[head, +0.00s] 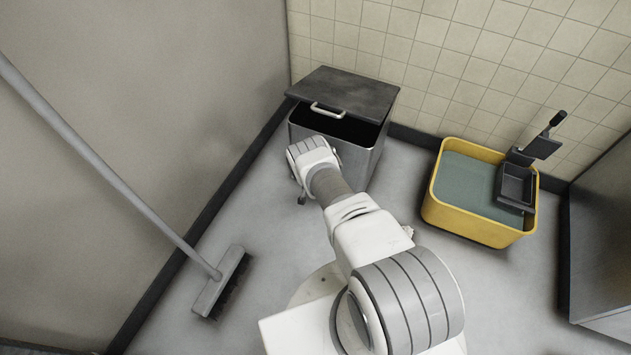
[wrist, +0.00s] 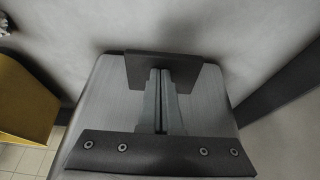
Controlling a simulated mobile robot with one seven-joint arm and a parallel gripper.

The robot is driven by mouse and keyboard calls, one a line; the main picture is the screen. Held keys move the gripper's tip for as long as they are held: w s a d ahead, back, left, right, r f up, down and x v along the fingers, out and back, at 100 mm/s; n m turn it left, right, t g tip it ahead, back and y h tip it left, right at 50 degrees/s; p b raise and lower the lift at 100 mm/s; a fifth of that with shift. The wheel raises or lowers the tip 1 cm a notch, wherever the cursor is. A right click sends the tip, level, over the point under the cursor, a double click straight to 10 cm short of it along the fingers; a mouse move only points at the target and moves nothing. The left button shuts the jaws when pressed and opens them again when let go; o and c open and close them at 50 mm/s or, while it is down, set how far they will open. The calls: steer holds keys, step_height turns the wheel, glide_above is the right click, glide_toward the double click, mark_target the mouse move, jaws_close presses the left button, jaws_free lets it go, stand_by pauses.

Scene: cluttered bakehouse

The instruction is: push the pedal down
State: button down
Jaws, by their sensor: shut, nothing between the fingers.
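The pedal (wrist: 186,74) is a dark flat plate at the foot of a grey metal bin (head: 364,160). My arm hides it in the head view. My gripper (wrist: 160,71) is shut and empty, its two fingers side by side, with the tips in front of the pedal's middle in the wrist view. I cannot tell whether they touch it. In the head view my gripper shows only in small part, low at the bin's front. The bin's dark lid (head: 345,90) is tilted up, with a dark opening below its pale handle (head: 327,111).
A yellow tub (head: 478,230) with grey-green contents and a dark wringer stands right of the bin. A broom (head: 220,285) leans at the left. A grey metal unit (head: 603,235) stands at the far right. Floor between bin and broom is clear.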

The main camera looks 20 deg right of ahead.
steer(key=f+b, duration=0.1)
steer(key=f, duration=0.1)
steer(key=shift+s+a+f+b, duration=0.15)
steer(key=shift+a+f+b, duration=0.15)
steer(key=shift+a+b, duration=0.05)
steer(key=shift+f, duration=0.6)
steer(key=shift+d+r, duration=0.1)
steer(key=shift+d, duration=0.1)
stand_by(0.6)
